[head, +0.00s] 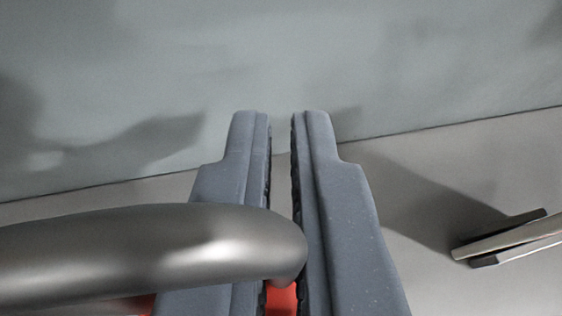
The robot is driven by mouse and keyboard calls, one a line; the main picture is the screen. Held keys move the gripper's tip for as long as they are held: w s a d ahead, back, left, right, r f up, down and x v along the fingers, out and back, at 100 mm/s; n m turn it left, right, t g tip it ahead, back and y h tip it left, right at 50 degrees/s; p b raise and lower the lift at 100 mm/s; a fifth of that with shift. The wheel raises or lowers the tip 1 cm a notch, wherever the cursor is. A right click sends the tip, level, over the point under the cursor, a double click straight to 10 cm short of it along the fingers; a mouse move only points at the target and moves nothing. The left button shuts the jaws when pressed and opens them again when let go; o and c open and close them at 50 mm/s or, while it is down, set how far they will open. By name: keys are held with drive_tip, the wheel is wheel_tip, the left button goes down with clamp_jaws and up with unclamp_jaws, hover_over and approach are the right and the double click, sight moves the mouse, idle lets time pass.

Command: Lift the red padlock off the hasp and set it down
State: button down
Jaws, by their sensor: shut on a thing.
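My gripper (281,130) points away from the camera, with its two blue-grey fingers side by side and a narrow gap between them. It is shut on the red padlock (281,299), whose red body shows low in that gap. A small bit of red also shows at the bottom edge, left of the left finger. The padlock's thick grey metal shackle (150,250) curves in from the left and crosses in front of the left finger. Most of the padlock's body is hidden by the fingers and the frame edge. I cannot make out the hasp for certain.
A flat grey metal piece (510,238), like a bar or handle, lies at the right, apart from my gripper. A light grey surface (420,155) meets a grey-green one (280,60) along a slanting line. Both are bare around the fingertips, with dark shadows.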

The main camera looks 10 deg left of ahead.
drive_tip(key=shift+f+b, duration=0.65)
drive_tip(key=shift+f, duration=1)
drive_tip(key=c, duration=1.5)
unclamp_jaws()
drive_tip(key=shift+s, duration=0.1)
